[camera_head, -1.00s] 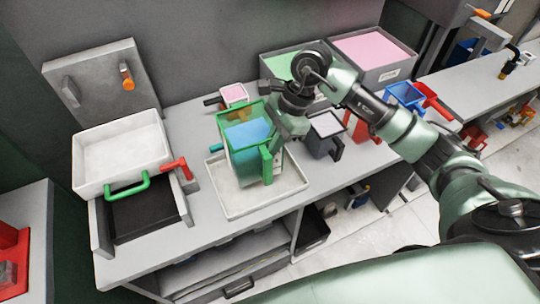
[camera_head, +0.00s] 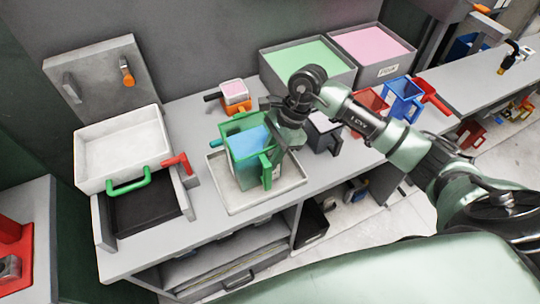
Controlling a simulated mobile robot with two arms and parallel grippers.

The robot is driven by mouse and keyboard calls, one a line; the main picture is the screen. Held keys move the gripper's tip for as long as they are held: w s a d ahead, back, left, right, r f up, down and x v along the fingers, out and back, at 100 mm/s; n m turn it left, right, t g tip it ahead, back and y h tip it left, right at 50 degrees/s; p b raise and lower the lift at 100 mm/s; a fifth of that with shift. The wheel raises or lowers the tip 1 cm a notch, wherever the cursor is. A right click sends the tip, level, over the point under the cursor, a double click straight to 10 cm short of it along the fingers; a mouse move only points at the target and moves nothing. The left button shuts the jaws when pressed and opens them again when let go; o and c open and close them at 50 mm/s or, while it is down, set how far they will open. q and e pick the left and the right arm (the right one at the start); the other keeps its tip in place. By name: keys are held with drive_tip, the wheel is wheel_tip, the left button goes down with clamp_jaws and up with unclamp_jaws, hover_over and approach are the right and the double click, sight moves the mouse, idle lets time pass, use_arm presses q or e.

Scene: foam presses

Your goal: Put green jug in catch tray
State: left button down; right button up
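The green jug (camera_head: 243,159), with blue contents, is upright over the catch tray (camera_head: 225,201), a shallow pale tray on the bench. Its base is inside the tray's outline; whether it touches the tray floor I cannot tell. My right gripper (camera_head: 284,138) is at the jug's right side, by the handle, and appears shut on it. The fingertips are partly hidden. My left gripper is not in view.
A white press box (camera_head: 122,150) with green and red handles stands left. Right of the jug are a dark grey jug (camera_head: 322,135), a red jug (camera_head: 371,99) and a blue jug (camera_head: 402,104). An orange container (camera_head: 236,96) and green-filled (camera_head: 308,60) and pink-filled (camera_head: 368,45) bins stand behind.

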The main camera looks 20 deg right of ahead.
drive_tip(key=shift+r+p, duration=0.2)
drive_tip(key=shift+p, duration=0.1)
drive_tip(key=shift+w+d+r+b, duration=0.1)
drive_tip(key=shift+d+r+b, duration=0.1)
drive_tip(key=shift+r+b, duration=0.1)
drive_tip(key=b+v, duration=0.3)
drive_tip(key=v, duration=0.8)
